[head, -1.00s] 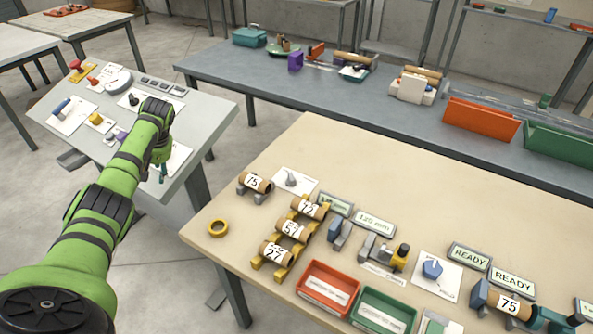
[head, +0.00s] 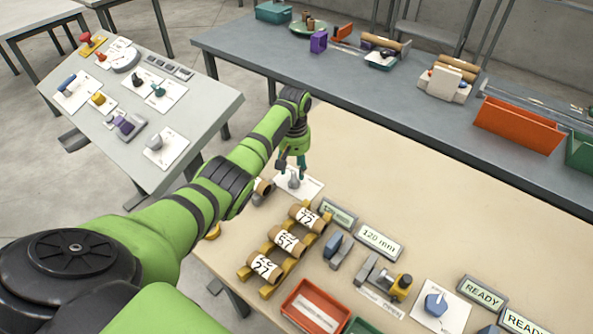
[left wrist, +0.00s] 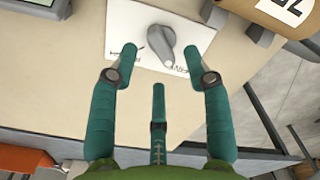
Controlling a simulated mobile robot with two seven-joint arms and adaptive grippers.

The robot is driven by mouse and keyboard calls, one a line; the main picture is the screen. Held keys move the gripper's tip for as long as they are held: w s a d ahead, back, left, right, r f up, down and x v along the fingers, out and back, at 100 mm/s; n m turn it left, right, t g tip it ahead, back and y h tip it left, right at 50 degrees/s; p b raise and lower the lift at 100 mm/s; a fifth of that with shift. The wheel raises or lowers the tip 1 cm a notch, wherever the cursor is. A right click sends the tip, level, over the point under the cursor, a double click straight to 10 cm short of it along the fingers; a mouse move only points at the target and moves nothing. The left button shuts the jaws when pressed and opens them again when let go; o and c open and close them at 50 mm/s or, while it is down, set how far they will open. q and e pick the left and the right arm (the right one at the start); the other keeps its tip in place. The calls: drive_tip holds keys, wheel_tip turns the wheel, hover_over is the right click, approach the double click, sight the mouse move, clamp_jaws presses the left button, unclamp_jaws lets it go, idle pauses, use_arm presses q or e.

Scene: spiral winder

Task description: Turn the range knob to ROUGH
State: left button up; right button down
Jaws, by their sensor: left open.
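A grey knob (head: 294,182) with a pointed handle sits on a white plate (head: 313,188) at the far left part of the beige table. In the left wrist view the grey knob (left wrist: 165,42) shows large, its tip toward the lower right of the picture. The white plate (left wrist: 120,25) carries small dark lettering, partly covered and unreadable. My left gripper (head: 291,163) is open above the knob. In the left wrist view its teal fingers (left wrist: 160,55) are spread, with one fingertip on each side of the knob; contact cannot be told. My right gripper is not in view.
A cardboard roll (head: 262,187) lies close beside the plate, partly behind my arm. A yellow rack with rolls (head: 285,243), a 120 mm display (head: 380,241) and a blue knob (head: 436,303) are nearer. The table's middle beyond the displays is clear.

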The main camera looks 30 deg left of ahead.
sight(294, 178)
use_arm(q)
drive_tip(key=f, duration=0.2)
drive_tip(key=shift+w+d+f, duration=0.15)
drive_tip(key=shift+w+f, duration=0.05)
drive_tip(key=shift+f, duration=0.15)
drive_tip(key=shift+w+f, duration=0.1)
drive_tip(key=shift+f, duration=0.5)
clamp_jaws()
drive_tip(key=shift+m+p, duration=0.45)
drive_tip(key=shift+m, duration=1.55)
drive_tip(key=m, duration=0.4)
drive_tip(key=shift+s+m+p, duration=0.2)
drive_tip(key=shift+m+p, duration=0.1)
drive_tip(key=shift+p, duration=0.1)
drive_tip(key=m, duration=0.4)
drive_tip(key=shift+s, duration=0.1)
drive_tip(key=m, duration=0.5)
drive_tip(key=shift+s+f, duration=0.1)
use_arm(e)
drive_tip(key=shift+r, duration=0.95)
use_arm(q)
drive_tip(key=shift+m, duration=0.4)
